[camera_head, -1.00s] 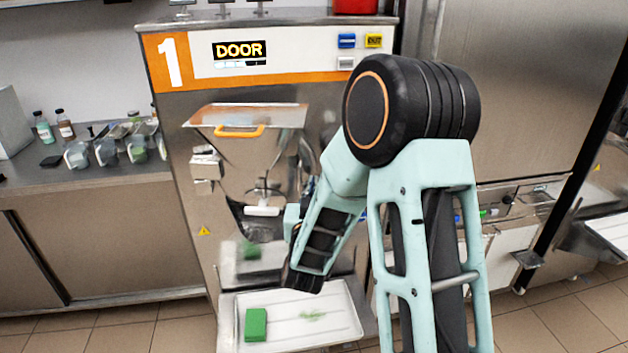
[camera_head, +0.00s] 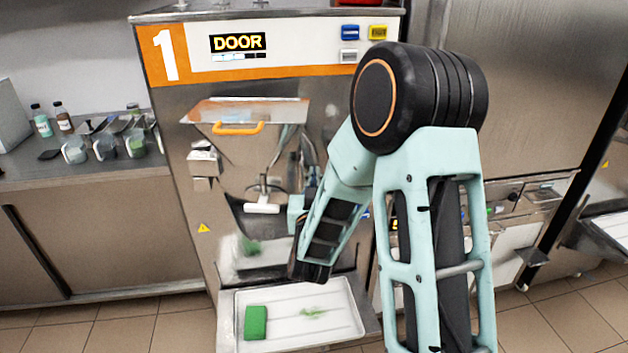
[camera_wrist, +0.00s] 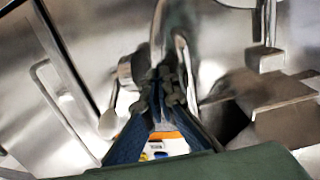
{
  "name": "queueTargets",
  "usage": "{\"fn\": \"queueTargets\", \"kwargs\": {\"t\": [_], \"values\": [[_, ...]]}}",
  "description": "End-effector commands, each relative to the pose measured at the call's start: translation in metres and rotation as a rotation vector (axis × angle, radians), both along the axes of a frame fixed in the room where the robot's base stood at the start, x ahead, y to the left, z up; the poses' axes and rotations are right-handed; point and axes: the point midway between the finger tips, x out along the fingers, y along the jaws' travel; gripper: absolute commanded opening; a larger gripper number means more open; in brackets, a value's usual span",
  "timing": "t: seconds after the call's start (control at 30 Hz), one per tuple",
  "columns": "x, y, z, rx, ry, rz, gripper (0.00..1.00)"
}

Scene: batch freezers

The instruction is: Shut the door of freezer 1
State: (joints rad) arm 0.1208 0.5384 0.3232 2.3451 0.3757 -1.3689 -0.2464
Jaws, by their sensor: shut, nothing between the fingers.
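Freezer 1 (camera_head: 180,150) stands in front of me, with an orange-and-white panel and a lit display (camera_head: 238,42) reading DOOR. Its steel front has a sloping hopper with an orange handle (camera_head: 238,128). Below is a dark, reflective area with a white bar (camera_head: 262,208); I cannot tell the door's exact angle. My arm reaches down in front of the freezer's right side and hides part of it. My gripper (camera_wrist: 163,85) is shut and empty in the wrist view, close to shiny metal parts and a rounded bar (camera_wrist: 183,65); I cannot tell whether it touches them.
A white tray (camera_head: 345,335) with a green block (camera_head: 256,322) sits low in front of the freezer. A counter (camera_head: 90,178) at the left holds jars and tubs. A large steel cabinet (camera_head: 540,90) stands at the right. Tiled floor shows at the lower left.

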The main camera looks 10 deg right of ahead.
Motion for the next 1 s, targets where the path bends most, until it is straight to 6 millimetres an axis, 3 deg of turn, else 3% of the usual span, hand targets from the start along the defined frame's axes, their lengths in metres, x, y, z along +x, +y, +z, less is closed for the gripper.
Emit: {"fn": "queueTargets", "kwargs": {"t": [0.43,1.0], "values": [[0.067,-0.018,-0.002,-0.008,0.000,0.105,0.00],[0.074,-0.020,0.004,-0.009,-0.007,0.102,0.00]]}}
